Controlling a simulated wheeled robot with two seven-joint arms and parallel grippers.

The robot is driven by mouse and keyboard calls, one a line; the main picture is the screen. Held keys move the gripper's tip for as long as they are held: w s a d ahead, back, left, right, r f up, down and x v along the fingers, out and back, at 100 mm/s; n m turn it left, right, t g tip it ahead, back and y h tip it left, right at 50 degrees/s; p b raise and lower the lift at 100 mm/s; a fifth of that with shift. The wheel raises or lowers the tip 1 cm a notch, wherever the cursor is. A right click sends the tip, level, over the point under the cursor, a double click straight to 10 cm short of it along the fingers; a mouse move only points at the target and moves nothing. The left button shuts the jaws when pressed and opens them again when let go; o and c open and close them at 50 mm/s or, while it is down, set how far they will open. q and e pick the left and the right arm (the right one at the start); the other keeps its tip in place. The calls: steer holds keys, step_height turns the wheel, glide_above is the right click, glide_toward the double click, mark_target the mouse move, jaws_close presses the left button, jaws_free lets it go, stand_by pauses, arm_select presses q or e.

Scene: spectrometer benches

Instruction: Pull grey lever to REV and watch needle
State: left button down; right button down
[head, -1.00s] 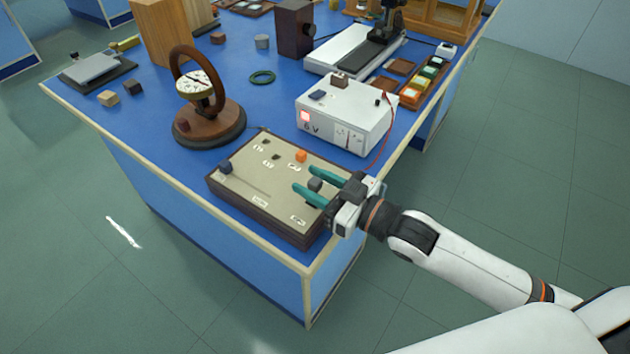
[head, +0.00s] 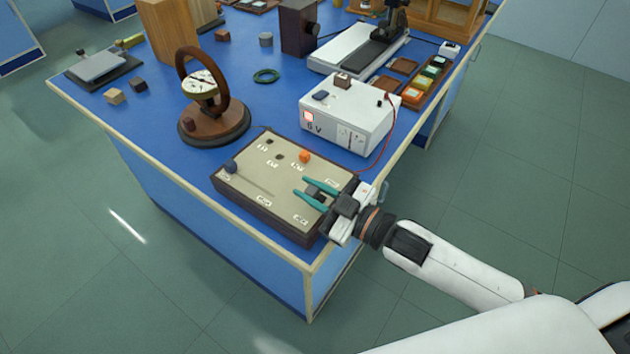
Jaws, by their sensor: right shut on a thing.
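The switch box (head: 262,209) has a beige top and dark sides and sits at the front corner of the blue bench. My right gripper (head: 306,189) is over its right part, its two teal fingers shut on the small grey lever (head: 315,194), which they partly hide. The REV label cannot be read at this size. The needle is on the white dial (head: 200,86) inside the brown wooden ring (head: 182,68) on a round base; its exact reading is too small to tell. My left gripper is out of view.
An orange knob (head: 305,157) and a dark blue knob (head: 231,166) stand on the box top. A white 6 V supply (head: 342,117) with a lit red square and a red wire is behind it. A green ring (head: 265,76) lies farther back. The bench's right edge runs close by.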

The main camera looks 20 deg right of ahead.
steer(key=shift+s+a+f+n+p, duration=0.2)
steer(key=shift+s+a+n+p, duration=0.15)
steer(key=shift+n, duration=0.55)
steer(key=c, duration=1.3)
jaws_free()
steer(key=shift+d, duration=0.1)
steer(key=b+v, duration=0.1)
steer(key=v, duration=1)
steer(key=shift+s+d, duration=0.25)
steer(key=shift+s, duration=0.1)
steer(key=shift+f, duration=0.1)
